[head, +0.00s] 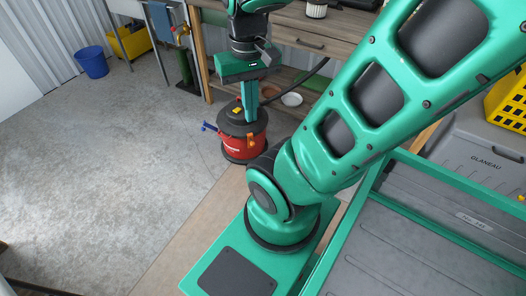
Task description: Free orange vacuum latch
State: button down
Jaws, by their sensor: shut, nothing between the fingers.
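A red shop vacuum (241,147) with a dark lid stands on the floor in front of the workbench. A small orange latch (251,139) shows at the right side of its lid edge. A blue latch (209,127) sticks out at the left side. My gripper (250,117) points down over the lid, beside the latch's upper end. Its fingers are shut and look empty. They hide part of the lid, and I cannot tell whether they touch the latch.
A green cylinder (184,66), blue bucket (92,62) and yellow bin (130,41) stand at the back left. The floor at left is clear.

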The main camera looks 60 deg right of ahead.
aim_at(251, 143)
jog(key=z, duration=1.35)
jog(key=i, duration=0.95)
jog(key=u, duration=1.15)
jog(key=k, duration=1.05)
jog(key=z, duration=0.2)
